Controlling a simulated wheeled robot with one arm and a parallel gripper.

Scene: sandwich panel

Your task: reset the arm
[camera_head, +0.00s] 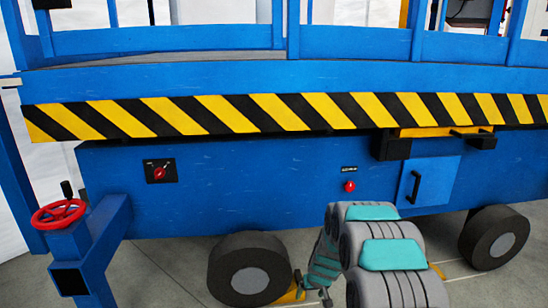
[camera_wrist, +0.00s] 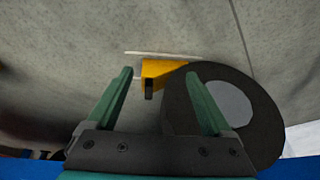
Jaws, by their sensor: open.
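My gripper (camera_wrist: 160,73) is open in the wrist view, with two green fingers spread apart and nothing held between them. Past the fingers are the concrete floor, a yellow block (camera_wrist: 155,70) and a black wheel with a grey hub (camera_wrist: 228,102). The right finger overlaps the wheel in the picture; I cannot tell how far apart they are. In the head view my grey and teal arm (camera_head: 385,262) reaches in at the lower right, in front of the blue machine (camera_head: 260,195). The gripper's fingers cannot be made out there.
The blue machine carries a red handwheel (camera_head: 59,214), a rotary red switch (camera_head: 160,171), a red button (camera_head: 349,186) and a panel door with a black handle (camera_head: 415,187). Wheels stand left (camera_head: 249,270) and right (camera_head: 494,237) of my arm. Bare floor (camera_head: 165,275) lies at the lower left.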

